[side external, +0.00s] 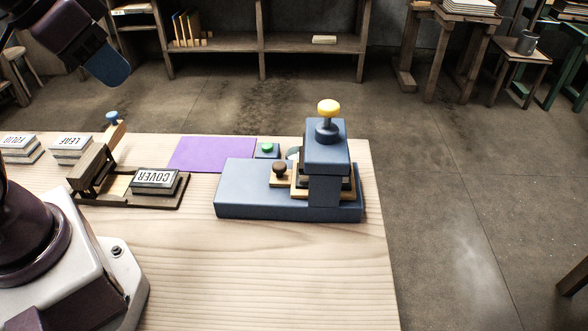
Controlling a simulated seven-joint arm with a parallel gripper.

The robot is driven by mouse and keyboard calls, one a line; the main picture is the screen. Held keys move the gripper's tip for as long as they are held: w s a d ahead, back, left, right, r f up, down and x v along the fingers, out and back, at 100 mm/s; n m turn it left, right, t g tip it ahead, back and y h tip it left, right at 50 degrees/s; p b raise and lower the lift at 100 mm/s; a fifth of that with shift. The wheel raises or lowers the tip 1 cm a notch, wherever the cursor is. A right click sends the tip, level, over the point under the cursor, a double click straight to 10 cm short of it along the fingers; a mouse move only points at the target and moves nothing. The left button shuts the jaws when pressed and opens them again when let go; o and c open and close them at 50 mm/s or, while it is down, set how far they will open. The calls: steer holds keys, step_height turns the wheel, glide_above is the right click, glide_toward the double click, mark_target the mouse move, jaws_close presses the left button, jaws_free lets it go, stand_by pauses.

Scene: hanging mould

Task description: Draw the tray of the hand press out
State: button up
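The hand press (327,150) stands on the right part of the table, a blue body on a long blue base with a yellow knob on top. Its tray (312,191) is a light wooden plate lying under the press head, partly hidden by the body. A dark brown round knob (279,168) stands at the tray's left end, over the base. My gripper (110,68) is at the upper left, high and well apart from the press. Only a blue end part shows clearly, and I cannot tell its opening.
A wooden fixture (94,172) and a block marked COVER (155,179) stand left of the press. Stacks marked LEAF (72,146) and FOLIO (20,147) lie farther left. A purple sheet (212,154) and a green-topped button (267,148) lie behind.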

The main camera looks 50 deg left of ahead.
steer(key=o, duration=0.3)
steer(key=shift+w+a+f+n+g, duration=0.15)
steer(key=shift+w+a+f+g, duration=0.15)
steer(key=shift+f, duration=0.25)
steer(key=shift+w+a+f+n+g, duration=0.15)
steer(key=shift+w+f+g, duration=0.1)
steer(key=shift+f+g, duration=0.2)
steer(key=shift+o, duration=0.2)
steer(key=m+g+h, duration=0.4)
steer(key=m+h, duration=0.1)
steer(key=m, duration=1.4)
glide_toward(279, 164)
steer(key=shift+y, duration=0.3)
steer(key=x, duration=0.9)
steer(key=shift+d+r, duration=0.1)
steer(key=shift+d, duration=0.15)
steer(key=shift+c, duration=0.4)
